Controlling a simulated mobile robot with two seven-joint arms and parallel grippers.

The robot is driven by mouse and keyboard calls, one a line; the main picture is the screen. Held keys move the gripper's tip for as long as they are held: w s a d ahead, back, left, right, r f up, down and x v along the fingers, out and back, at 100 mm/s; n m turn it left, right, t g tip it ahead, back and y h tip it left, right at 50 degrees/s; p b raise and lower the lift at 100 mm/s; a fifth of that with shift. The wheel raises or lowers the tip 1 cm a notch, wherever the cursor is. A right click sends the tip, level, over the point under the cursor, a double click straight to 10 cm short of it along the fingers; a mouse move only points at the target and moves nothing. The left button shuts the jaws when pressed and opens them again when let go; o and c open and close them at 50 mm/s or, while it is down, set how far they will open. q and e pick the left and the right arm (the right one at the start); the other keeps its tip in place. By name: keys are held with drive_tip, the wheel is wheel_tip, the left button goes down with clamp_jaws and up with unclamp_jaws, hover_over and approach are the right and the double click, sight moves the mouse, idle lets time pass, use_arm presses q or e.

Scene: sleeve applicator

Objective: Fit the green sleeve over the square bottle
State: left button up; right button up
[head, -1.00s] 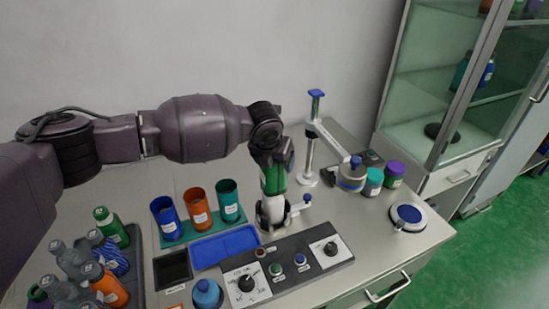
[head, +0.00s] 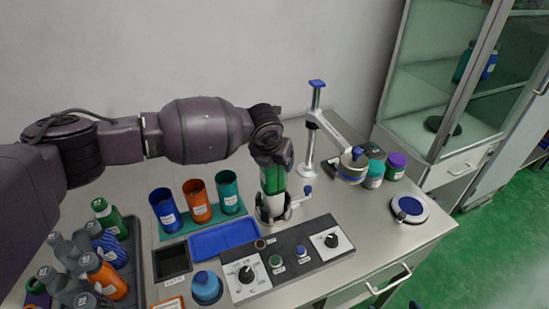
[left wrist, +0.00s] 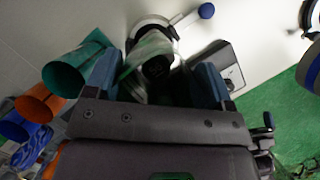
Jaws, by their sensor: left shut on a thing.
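My left gripper (head: 270,160) is shut on the green sleeve (head: 275,181), which it holds upright above the ring holder on the bench. A white body (head: 275,204), seemingly the square bottle, shows directly below the sleeve and stands in the ring holder (head: 262,216). Whether the sleeve is around the bottle or only meets its top I cannot tell. In the left wrist view a pale, green-edged body (left wrist: 150,55) shows between the fingers of my left gripper (left wrist: 165,80); its far end reaches the ring holder. My right gripper is not in view.
Blue (head: 165,212), orange (head: 197,201) and teal (head: 228,193) open cups stand left of the holder, behind a blue tray (head: 222,240). A control panel (head: 292,258) lies in front. A lever press (head: 322,130) stands right. A crate of bottles (head: 130,250) is at left.

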use_arm(q)
drive_tip(key=shift+f, duration=0.3)
drive_tip(key=o, duration=0.9)
drive_tip(key=shift+c, duration=0.2)
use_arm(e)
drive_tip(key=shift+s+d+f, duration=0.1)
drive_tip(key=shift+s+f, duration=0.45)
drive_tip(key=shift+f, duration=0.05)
